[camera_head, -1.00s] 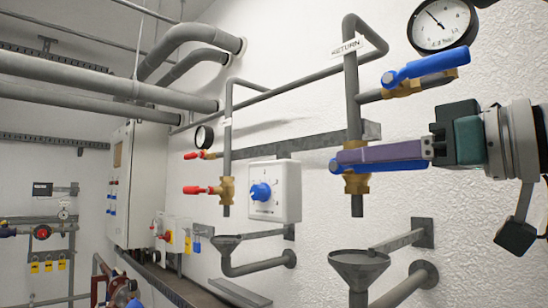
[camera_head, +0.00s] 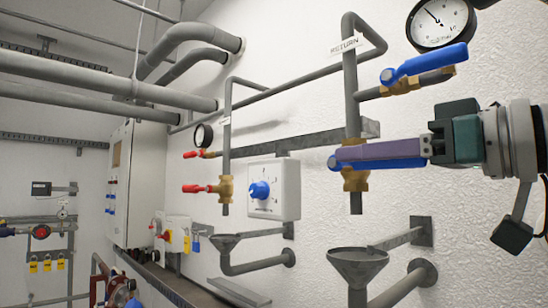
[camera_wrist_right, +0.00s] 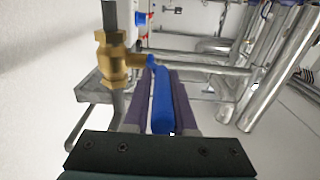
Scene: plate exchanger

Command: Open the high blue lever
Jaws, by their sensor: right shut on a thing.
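An upper blue lever (camera_head: 430,64) sits on a brass valve (camera_head: 401,86) on a side pipe below the round gauge. A lower blue lever (camera_head: 395,163) sits on a brass valve (camera_head: 355,180) on the vertical pipe marked RETURN. My right gripper (camera_head: 346,155), with purple fingers, reaches in from the right and is shut on the lower lever. In the right wrist view the lower lever (camera_wrist_right: 161,100) lies between the two fingers, with its brass valve (camera_wrist_right: 115,58) just ahead to the left. The fingers partly hide the lever. My left gripper is not in view.
A gauge (camera_head: 440,22) hangs above the upper lever. A funnel (camera_head: 357,265) stands below the vertical pipe. A white box with a blue knob (camera_head: 259,190) and red-handled valves (camera_head: 198,188) are further left. The wall right of the pipe is close behind the gripper.

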